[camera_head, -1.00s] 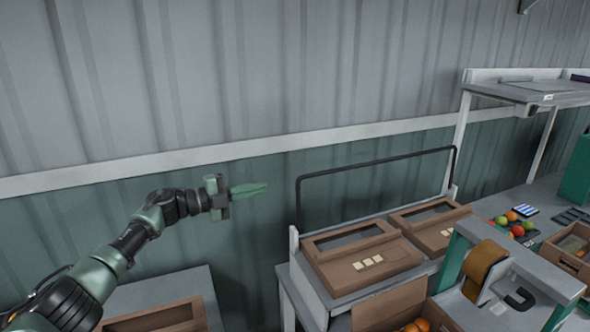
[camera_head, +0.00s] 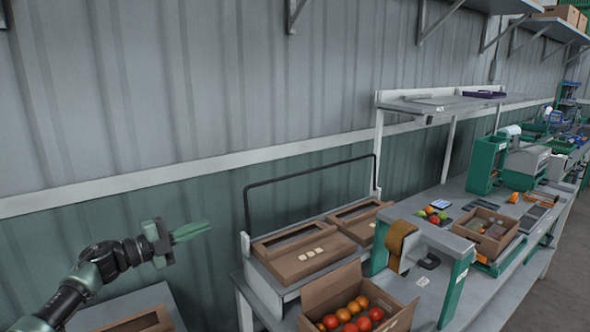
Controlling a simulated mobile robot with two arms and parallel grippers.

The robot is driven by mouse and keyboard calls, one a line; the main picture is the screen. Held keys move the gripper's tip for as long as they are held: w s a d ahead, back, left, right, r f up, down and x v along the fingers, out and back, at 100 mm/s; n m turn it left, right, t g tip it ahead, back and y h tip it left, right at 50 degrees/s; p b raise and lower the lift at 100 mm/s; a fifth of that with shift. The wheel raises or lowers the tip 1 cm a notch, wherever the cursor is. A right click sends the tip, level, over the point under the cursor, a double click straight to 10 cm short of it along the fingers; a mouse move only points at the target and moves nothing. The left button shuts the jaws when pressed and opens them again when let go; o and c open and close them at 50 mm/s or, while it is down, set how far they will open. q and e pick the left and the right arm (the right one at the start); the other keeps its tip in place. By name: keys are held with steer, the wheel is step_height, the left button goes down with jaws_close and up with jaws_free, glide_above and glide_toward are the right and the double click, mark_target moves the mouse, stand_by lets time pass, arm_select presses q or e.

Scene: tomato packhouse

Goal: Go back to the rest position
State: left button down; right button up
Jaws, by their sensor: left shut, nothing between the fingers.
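My left gripper (camera_head: 190,231) is at the lower left in the head view, on an arm that comes in from the left edge. Its green fingers are together, with nothing between them, and point right. It is in the air in front of the green lower wall, left of the packing bench, touching nothing. My right gripper is not in view.
Two brown boxes with windowed lids, the nearer one (camera_head: 297,262) and the farther one (camera_head: 358,222), stand on the bench. An open carton (camera_head: 394,321) holds several tomatoes. A tape dispenser (camera_head: 402,243) stands beside them. Another brown box (camera_head: 133,326) is below my left arm.

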arm_select(q)
steer(key=s+d+f+n+t+y, duration=0.3)
steer(key=d+f+n+t+y, duration=0.15)
steer(key=d+f+n, duration=0.45)
steer(key=s+a+f+n+g+y, duration=0.1)
steer(key=s+f+n+g+y, duration=0.1)
steer(key=s+f, duration=0.4)
steer(key=s+a+f+n+g+y, duration=0.1)
steer(key=s+f+n+y, duration=0.3)
steer(key=s, duration=0.6)
steer(key=s+a+f+n+g+y, duration=0.2)
steer(key=s+f+n+g+y, duration=0.1)
steer(key=s+f+n, duration=0.3)
steer(key=shift+s+f, duration=1.1)
steer(key=shift+s, duration=0.25)
steer(key=s+a+f+n+g, duration=0.15)
steer(key=s+g, duration=0.55)
steer(key=s, duration=1.4)
step_height(320, 180, down, 26)
steer(key=b, duration=0.2)
steer(key=s+a+f+g+b, duration=0.1)
steer(key=s+a+f+g, duration=0.1)
steer(key=s+f, duration=1.6)
step_height(320, 180, down, 2)
steer(key=shift+a, duration=0.35)
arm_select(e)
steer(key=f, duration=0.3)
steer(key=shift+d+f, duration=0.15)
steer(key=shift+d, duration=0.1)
